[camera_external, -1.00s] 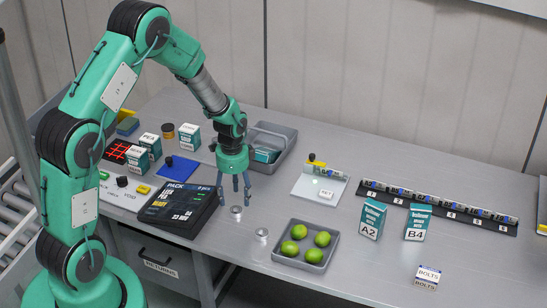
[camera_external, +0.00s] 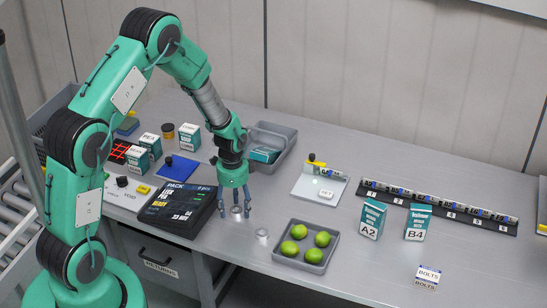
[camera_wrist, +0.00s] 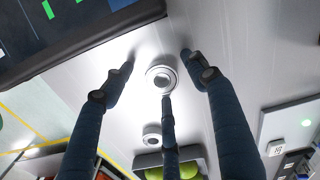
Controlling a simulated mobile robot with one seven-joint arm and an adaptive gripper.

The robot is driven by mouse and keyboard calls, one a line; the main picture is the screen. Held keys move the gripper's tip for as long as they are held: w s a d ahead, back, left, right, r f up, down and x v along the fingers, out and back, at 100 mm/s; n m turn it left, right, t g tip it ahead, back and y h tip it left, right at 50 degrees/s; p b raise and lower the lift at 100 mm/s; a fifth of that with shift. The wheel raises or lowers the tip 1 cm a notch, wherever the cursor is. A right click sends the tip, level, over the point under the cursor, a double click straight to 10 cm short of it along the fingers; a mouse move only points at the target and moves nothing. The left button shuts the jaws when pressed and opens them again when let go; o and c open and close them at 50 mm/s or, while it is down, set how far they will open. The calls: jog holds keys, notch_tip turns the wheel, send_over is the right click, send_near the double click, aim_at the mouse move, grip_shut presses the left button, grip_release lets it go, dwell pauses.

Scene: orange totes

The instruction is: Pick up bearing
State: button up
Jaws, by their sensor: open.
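A small silver ring-shaped bearing (camera_external: 237,212) lies flat on the grey table, just right of the black PACK display. In the wrist view the bearing (camera_wrist: 162,79) sits between the spread fingers. A second bearing (camera_external: 262,235) lies a little to the right and nearer the table's front edge; it also shows in the wrist view (camera_wrist: 152,136). My gripper (camera_external: 244,212) points down over the first bearing with its dark blue fingers open around it. The fingertips are low, close to the tabletop; whether they touch the bearing I cannot tell.
The PACK display (camera_external: 178,208) stands close left of my gripper. A grey tray (camera_external: 333,256) of green limes is to the right, a grey bin (camera_external: 290,140) behind. A white pad (camera_external: 306,188) and boxes A2 (camera_external: 372,219) and B4 (camera_external: 417,222) stand farther right.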

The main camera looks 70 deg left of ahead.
aim_at(235, 209)
dwell(0.5)
jog(key=c, duration=1.3)
jog(key=shift+r, duration=0.1)
notch_tip(235, 209, up, 10)
jog(key=shift+p, duration=0.3)
